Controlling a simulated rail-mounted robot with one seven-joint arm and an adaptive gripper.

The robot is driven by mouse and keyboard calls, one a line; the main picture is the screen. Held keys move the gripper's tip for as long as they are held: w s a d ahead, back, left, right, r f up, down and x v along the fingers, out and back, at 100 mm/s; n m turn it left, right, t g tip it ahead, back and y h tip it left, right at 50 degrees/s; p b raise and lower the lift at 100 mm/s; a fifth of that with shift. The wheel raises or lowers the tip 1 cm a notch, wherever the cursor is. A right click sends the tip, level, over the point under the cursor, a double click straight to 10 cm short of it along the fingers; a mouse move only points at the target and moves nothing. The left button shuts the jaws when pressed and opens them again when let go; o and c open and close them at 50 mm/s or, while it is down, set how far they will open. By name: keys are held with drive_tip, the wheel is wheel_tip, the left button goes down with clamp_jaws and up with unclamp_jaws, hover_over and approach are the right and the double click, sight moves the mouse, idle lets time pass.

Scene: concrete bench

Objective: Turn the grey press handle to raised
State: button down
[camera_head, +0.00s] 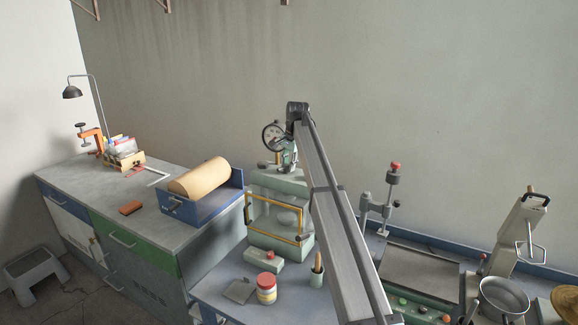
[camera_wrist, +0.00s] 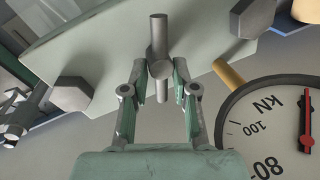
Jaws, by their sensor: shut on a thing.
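The grey press handle (camera_wrist: 159,38) is a short grey rod, seen in the wrist view between the two fingers of my gripper (camera_wrist: 160,84). The fingers are shut on it, one on each side. In the head view my gripper (camera_head: 289,158) is at the top of a pale green press (camera_head: 285,184), beside its round dial gauge (camera_head: 273,137). The gauge (camera_wrist: 275,125) is also at the right of the wrist view, marked kN with a red needle. In the head view I cannot make out the handle behind my gripper.
The press has a yellow-framed front guard (camera_head: 273,236). In front stand a jar with a red lid (camera_head: 266,288) and a pale green pot (camera_head: 317,275). To the right is a small stand with a red knob (camera_head: 395,167). A blue cradle with a tan roll (camera_head: 200,175) is left.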

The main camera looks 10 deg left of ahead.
drive_tip(key=shift+f, duration=0.1)
idle(0.4)
drive_tip(key=c, duration=0.9)
unclamp_jaws()
wheel_tip(320, 180, up, 12)
drive_tip(key=s+d, duration=0.1)
drive_tip(key=shift+s+d, duration=0.25)
drive_tip(key=shift+d, duration=0.15)
drive_tip(key=shift+c, duration=0.3)
